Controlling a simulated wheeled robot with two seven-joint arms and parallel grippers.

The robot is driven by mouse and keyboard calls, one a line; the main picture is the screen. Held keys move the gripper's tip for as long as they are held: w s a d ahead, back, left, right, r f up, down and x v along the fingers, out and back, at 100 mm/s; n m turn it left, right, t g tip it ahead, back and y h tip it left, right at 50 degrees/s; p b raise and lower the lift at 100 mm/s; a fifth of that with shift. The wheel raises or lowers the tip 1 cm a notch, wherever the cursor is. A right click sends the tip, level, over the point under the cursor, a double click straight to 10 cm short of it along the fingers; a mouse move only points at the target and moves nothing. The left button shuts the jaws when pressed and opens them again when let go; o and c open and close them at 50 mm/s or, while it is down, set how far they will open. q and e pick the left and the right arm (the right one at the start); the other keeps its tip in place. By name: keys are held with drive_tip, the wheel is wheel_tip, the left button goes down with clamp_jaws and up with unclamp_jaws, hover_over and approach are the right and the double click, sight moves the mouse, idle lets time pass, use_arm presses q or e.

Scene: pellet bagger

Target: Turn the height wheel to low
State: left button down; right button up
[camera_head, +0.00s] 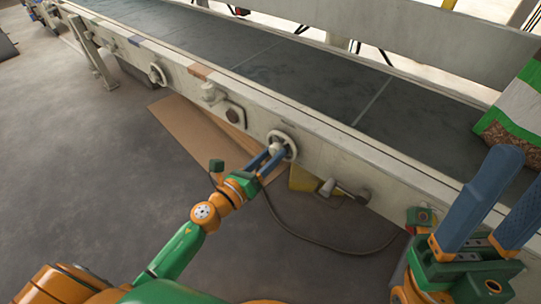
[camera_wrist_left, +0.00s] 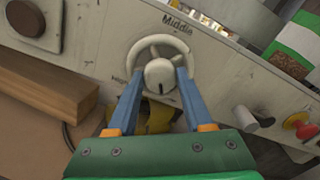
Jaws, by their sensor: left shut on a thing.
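The height wheel (camera_head: 283,145) is a pale spoked handwheel on the side rail of the conveyor. It also shows in the left wrist view (camera_wrist_left: 145,46), with the label "Middle" above it and "High" at its left. A dark mark shows low on its round hub (camera_wrist_left: 160,75). My left gripper (camera_head: 274,155) reaches the wheel from the front, its blue fingers on either side of the hub and shut on it. Any label at the wheel's right is hidden or not readable. My right gripper (camera_head: 518,178) is open and empty at the lower right.
The conveyor belt (camera_head: 325,80) runs behind the rail. A lever (camera_head: 340,190) and a red button (camera_wrist_left: 308,131) are to the right. A bag (camera_head: 515,112) stands on the belt.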

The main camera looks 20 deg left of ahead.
use_arm(q)
drive_tip(key=c, duration=0.7)
unclamp_jaws()
drive_tip(key=shift+c, duration=0.2)
drive_tip(key=o, duration=0.4)
drive_tip(key=shift+o, duration=0.2)
drive_tip(key=shift+s, duration=0.15)
drive_tip(key=v, duration=0.7)
